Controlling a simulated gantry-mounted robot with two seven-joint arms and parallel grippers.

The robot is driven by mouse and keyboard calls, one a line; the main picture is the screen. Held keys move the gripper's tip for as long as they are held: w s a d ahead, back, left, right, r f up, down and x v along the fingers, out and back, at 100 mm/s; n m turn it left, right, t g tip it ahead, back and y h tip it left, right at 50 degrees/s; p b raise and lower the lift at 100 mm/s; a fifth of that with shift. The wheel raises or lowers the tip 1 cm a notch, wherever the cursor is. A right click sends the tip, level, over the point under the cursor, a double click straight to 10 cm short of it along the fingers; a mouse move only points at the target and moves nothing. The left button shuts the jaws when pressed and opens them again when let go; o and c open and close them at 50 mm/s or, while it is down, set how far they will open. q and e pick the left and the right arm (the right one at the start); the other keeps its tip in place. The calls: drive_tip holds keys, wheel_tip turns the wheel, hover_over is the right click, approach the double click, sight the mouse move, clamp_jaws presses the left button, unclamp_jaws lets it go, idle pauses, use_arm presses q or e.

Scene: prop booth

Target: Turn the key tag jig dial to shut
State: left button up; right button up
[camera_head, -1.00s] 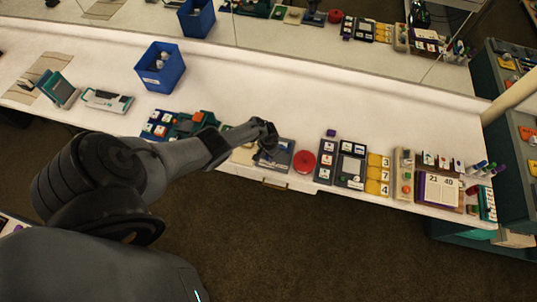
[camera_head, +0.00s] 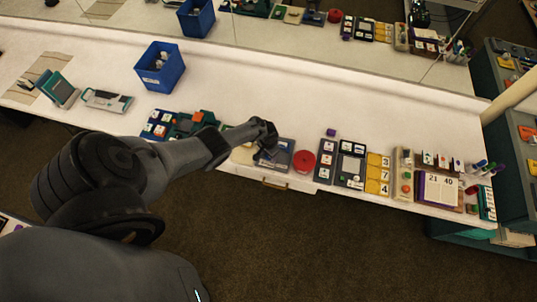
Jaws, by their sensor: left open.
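My left arm comes in from the lower left and reaches over the front edge of the white counter. My left gripper (camera_head: 269,152) is open and points down at a small blue-grey plate (camera_head: 285,158), which appears to be the key tag jig. The gripper covers the left part of this plate. The dial cannot be made out, so neither its setting nor any contact with the fingers can be told. My right gripper is not in view.
A round red object (camera_head: 304,161) stands just right of the plate. Numbered dark boards (camera_head: 325,160) and yellow tiles (camera_head: 377,174) follow further right. A teal and orange set (camera_head: 190,125) lies left. A blue bin (camera_head: 160,68) stands behind. The counter's back strip is mostly clear.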

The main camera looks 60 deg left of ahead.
use_arm(q)
wheel_tip(320, 180, up, 11)
drive_tip(key=p, duration=0.6)
drive_tip(key=shift+f, duration=0.15)
